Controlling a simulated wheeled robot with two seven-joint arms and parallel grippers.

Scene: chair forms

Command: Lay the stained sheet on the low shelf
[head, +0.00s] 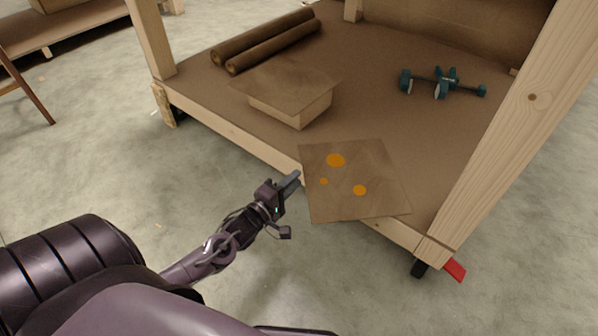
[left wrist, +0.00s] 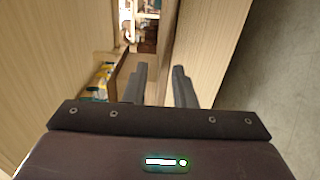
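The stained sheet (head: 380,172) is a brown square with orange spots. In the head view it lies on the front of the low shelf (head: 400,122), its near edge sticking out over the shelf's front rail. My left gripper (head: 294,180) is just beside the sheet's left edge, in front of the rail, and looks apart from it. In the left wrist view the fingers of my left gripper (left wrist: 160,85) are parted with nothing seen between them. I cannot make out the sheet in that view. My right gripper is not in view.
On the shelf are a box (head: 292,104) with a brown sheet on top, two brown rolls (head: 265,42) at the back left, and a teal clamp (head: 441,84) at the back right. Wooden posts (head: 512,125) stand at the corners. A red caster lever (head: 455,270) sticks out at the front right.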

